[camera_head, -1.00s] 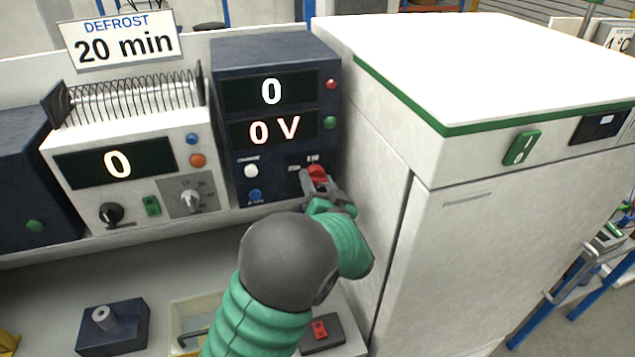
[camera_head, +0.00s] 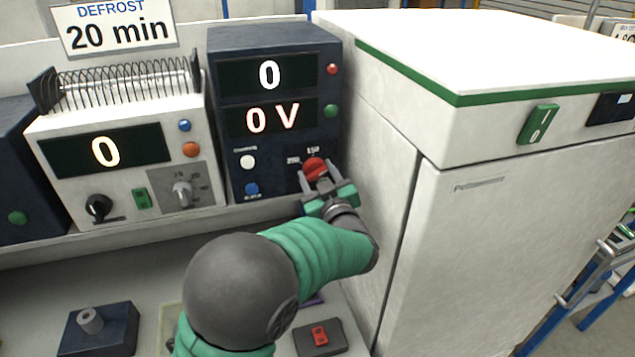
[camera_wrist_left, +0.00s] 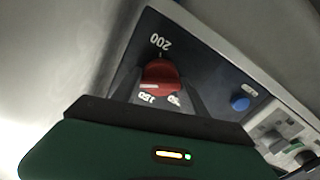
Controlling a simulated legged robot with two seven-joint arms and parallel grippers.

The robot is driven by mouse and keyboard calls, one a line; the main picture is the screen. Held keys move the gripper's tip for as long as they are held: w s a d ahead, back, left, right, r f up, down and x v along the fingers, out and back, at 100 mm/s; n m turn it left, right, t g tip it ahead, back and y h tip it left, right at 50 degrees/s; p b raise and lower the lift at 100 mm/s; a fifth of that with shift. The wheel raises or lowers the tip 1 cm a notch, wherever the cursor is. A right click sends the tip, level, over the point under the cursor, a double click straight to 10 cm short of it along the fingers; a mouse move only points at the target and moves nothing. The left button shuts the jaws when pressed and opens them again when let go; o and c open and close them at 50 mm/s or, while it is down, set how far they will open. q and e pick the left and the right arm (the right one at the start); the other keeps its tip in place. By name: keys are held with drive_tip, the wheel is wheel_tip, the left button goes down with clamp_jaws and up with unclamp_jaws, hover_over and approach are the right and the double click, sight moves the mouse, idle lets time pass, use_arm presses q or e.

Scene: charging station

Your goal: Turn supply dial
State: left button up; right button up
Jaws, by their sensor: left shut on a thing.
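The red supply dial (camera_head: 314,168) is at the lower right of the front of the dark blue supply unit (camera_head: 228,150). Printed numbers stand around it. My left gripper (camera_head: 320,179) is shut on the dial, with one finger on either side of it. In the left wrist view the red dial (camera_wrist_left: 160,74) shows between the dark fingers, with a pale pointer mark on its lower left and a "200" label above it. The unit's displays (camera_head: 268,75) read 0 and 0 V. My right gripper is not in view.
A white cabinet (camera_head: 480,240) with a green switch (camera_head: 538,124) stands close on the right of the gripper. A white heater unit (camera_head: 60,180) with knobs is on the left. On the bench below are a dark block (camera_head: 95,335) and a red-switch box (camera_head: 320,337).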

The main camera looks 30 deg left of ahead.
use_arm(q)
drive_tip(key=shift+f+n+b, duration=0.1)
drive_tip(key=shift+n+b, duration=0.35)
drive_tip(key=shift+n, duration=0.15)
drive_tip(key=o, duration=1.1)
drive_tip(key=shift+o, duration=1.2)
drive_tip(key=shift+w, duration=0.15)
drive_tip(key=b+v, duration=0.1)
drive_tip(key=v, duration=1.5)
drive_tip(key=shift+s+d, duration=0.3)
